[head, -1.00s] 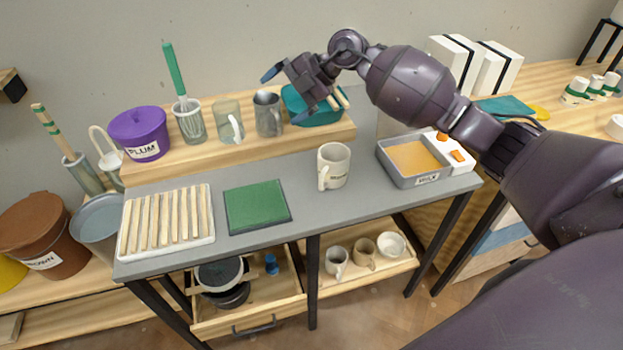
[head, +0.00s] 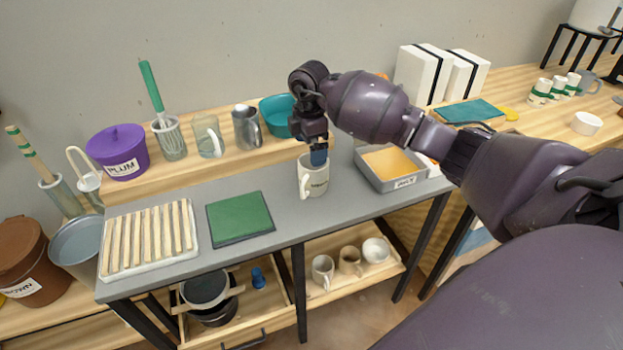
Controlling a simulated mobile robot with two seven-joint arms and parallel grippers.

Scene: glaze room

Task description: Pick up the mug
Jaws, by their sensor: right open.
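A cream mug (head: 317,182) with dark lettering stands upright on the grey table (head: 288,217), its handle toward the left. My right gripper (head: 318,157) points down at the mug's rim, with a blue fingertip over the opening. The gripper is open. I cannot tell whether the fingers touch the mug or how far they reach inside it. The gripper hides the back of the rim. My left gripper is not in view.
A green mat (head: 240,217) and a slatted tray (head: 147,240) lie left of the mug. A grey tray (head: 391,183) with orange contents stands close on its right. Behind, a wooden riser holds a metal pitcher (head: 246,128) and a teal bowl (head: 274,116). Several cups sit on the lower shelf.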

